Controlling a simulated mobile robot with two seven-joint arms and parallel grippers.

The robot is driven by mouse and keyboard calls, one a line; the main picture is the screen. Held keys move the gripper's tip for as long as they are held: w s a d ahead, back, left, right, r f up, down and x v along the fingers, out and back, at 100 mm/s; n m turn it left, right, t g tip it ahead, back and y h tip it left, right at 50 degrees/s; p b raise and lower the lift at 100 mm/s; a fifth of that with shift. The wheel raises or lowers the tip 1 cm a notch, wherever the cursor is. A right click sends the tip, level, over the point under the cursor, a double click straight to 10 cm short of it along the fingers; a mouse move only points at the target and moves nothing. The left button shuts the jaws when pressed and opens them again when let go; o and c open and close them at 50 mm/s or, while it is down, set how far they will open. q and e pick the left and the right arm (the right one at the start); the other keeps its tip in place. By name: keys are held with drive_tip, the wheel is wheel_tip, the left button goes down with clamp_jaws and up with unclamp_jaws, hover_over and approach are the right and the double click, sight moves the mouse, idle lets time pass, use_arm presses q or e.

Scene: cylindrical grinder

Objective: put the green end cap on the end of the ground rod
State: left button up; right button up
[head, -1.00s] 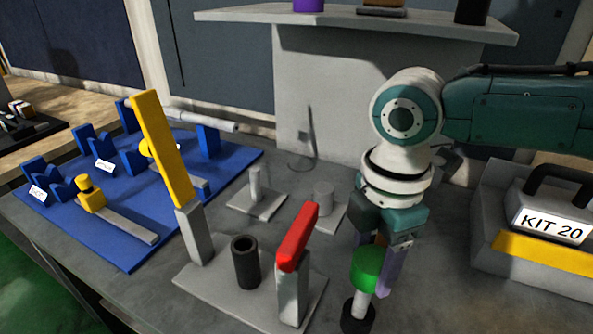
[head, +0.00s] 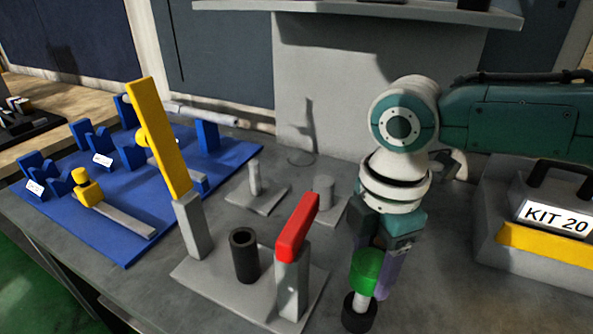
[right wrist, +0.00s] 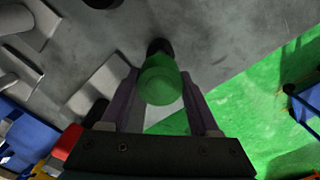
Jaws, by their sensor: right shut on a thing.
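My right gripper (head: 372,272) is shut on the green end cap (head: 366,270), pointing down at the front right of the table. A short pale grey shank (head: 362,289) shows below the cap, and a black cylinder (head: 359,313) is under it; I cannot tell whether the shank enters the cylinder. In the right wrist view the cap (right wrist: 160,80) sits between the two fingers, with the black cylinder (right wrist: 158,46) partly hidden behind it. A long light grey rod (head: 200,115), probably the ground rod, lies at the back of the blue fixture board. My left gripper is not in view.
The blue board (head: 120,247) with V-supports fills the left. A grey plate (head: 225,288) carries a yellow-topped post (head: 158,138), a black tube (head: 244,256) and a red-topped post (head: 298,228), close left of my gripper. A KIT 20 case (head: 550,235) stands right.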

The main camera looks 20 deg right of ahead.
sight(372, 262)
drive_tip(key=shift+f, duration=0.3)
drive_tip(key=o, duration=0.9)
drive_tip(key=shift+c, duration=0.2)
drive_tip(key=o, duration=0.6)
drive_tip(key=shift+c, duration=0.2)
drive_tip(key=shift+r, duration=0.1)
wheel_tip(372, 262, up, 10)
drive_tip(key=shift+f+p, duration=0.1)
drive_tip(key=shift+p, duration=0.3)
